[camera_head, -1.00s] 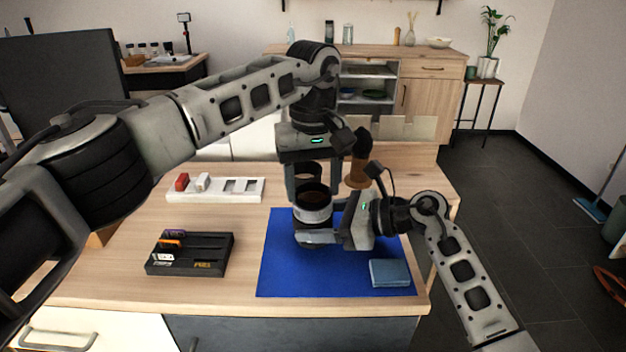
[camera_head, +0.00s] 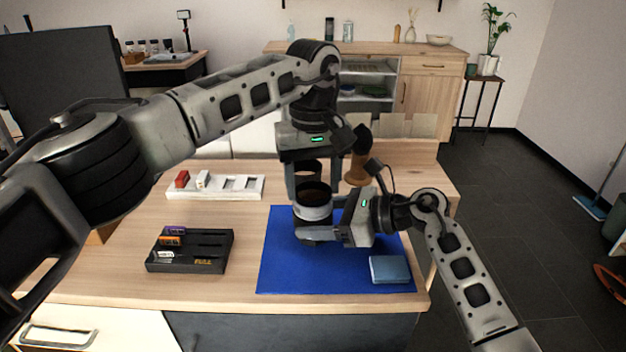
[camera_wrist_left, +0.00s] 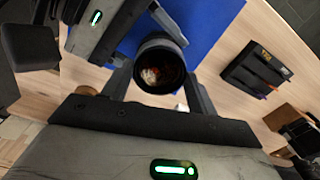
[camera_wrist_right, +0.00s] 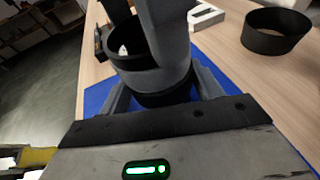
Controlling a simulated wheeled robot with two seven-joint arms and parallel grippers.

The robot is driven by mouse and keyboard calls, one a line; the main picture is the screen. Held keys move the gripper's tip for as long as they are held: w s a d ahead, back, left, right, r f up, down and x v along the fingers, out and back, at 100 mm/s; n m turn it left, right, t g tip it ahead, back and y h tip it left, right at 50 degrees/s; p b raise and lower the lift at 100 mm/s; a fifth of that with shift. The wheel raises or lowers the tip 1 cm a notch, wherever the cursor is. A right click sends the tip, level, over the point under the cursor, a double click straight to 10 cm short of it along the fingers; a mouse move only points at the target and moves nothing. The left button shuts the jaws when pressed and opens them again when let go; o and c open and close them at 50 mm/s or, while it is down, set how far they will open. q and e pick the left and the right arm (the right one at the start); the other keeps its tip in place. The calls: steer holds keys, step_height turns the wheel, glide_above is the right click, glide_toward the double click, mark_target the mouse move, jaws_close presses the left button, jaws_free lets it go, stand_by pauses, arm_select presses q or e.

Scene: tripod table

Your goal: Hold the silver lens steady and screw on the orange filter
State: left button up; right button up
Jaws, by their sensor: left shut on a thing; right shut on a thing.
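The silver lens (camera_head: 313,213) stands upright over the blue mat, with a silver band and a dark top rim. My right gripper (camera_head: 318,233) is shut around its lower part from the right. My left gripper (camera_head: 311,193) reaches down from above, its fingers on either side of the dark rim. Amber-brown glass shows inside the rim, seemingly the orange filter (camera_head: 314,197); its thread and seating are hidden. In the left wrist view the round dark rim and reddish-brown glass (camera_wrist_left: 160,68) lie between the fingers. The right wrist view shows the silver barrel (camera_wrist_right: 160,78) close up.
A black ring (camera_wrist_right: 275,32) stands on the table behind the lens. A blue-grey cloth (camera_head: 389,269) lies at the mat's front right. A black tray (camera_head: 190,252) and white rack (camera_head: 228,188) stand left.

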arm_select(q)
steer(key=shift+f, duration=0.1)
stand_by(0.3)
steer(key=shift+m, duration=1.2)
steer(key=shift+m, duration=1.2)
steer(key=shift+a, duration=0.1)
steer(key=m, duration=0.3)
steer(key=shift+f, duration=0.1)
steer(key=o, duration=0.8)
steer(key=shift+o, duration=0.2)
